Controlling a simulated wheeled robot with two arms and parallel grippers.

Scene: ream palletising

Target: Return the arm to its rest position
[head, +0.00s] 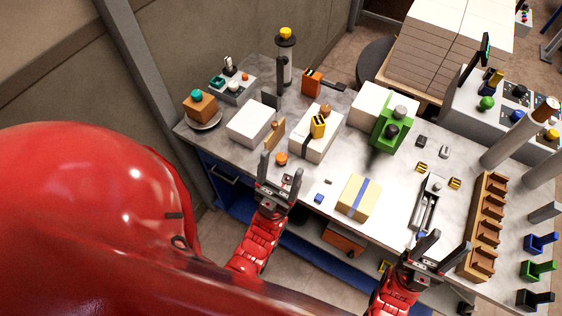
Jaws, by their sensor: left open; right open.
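My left gripper (281,172) is open and empty at the table's front edge, with its fingers pointing up in the picture. An orange round knob (281,159) shows right beside its fingers. My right gripper (440,254) is open and empty near the front right of the table, left of the wooden compartment rack. Both red arms come in from the bottom of the picture. A large red rounded part of my own body covers the lower left and hides what is behind it.
The grey table (330,178) is crowded: a white ream (251,122), a ream with a dark band (314,145), a yellowish block with a blue stripe (358,198), a green device (390,135) and a wooden rack (484,222). Stacked reams (440,50) stand beyond. Small bare patches lie between.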

